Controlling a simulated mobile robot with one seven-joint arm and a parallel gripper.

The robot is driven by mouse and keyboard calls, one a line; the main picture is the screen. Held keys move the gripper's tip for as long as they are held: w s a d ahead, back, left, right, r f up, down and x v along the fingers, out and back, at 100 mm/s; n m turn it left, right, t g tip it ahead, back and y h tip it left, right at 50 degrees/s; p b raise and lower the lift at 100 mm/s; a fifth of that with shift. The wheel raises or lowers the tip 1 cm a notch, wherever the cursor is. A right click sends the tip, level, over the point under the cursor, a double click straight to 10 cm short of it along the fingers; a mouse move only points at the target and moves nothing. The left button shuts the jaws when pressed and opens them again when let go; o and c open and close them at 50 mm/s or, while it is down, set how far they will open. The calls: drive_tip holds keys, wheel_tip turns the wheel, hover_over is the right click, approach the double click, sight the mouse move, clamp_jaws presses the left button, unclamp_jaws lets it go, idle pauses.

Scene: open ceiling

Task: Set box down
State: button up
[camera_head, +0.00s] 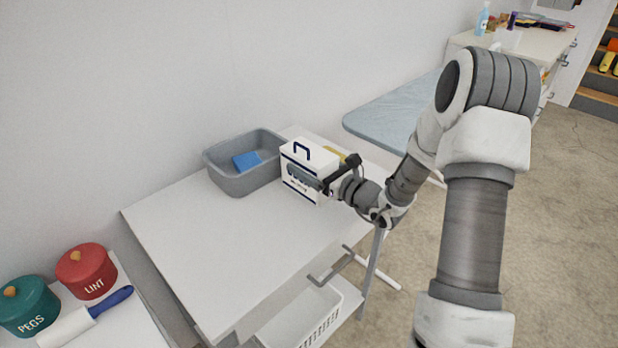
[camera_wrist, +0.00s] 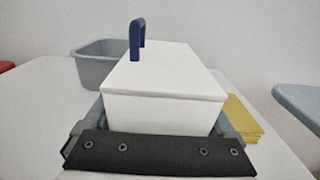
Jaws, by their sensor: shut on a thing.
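The box (camera_head: 306,164) is white with a dark blue handle on its lid and dark markings on its side. It is upright at the white table (camera_head: 240,235), near its back right part. My gripper (camera_head: 322,184) is shut on the box from the right. In the wrist view the box (camera_wrist: 163,85) fills the middle, between the fingers of my gripper (camera_wrist: 158,128). The box's underside is hidden in the wrist view, and I cannot tell whether it touches the table.
A grey basin (camera_head: 245,180) holding a blue item (camera_head: 247,161) stands just left of the box. A yellow cloth (camera_wrist: 243,117) lies right of it. An ironing board (camera_head: 395,107) is behind right. The table's front left is clear. A white basket (camera_head: 305,315) is below.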

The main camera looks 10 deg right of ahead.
drive_tip(key=c, duration=0.5)
drive_tip(key=shift+r, duration=0.1)
clamp_jaws()
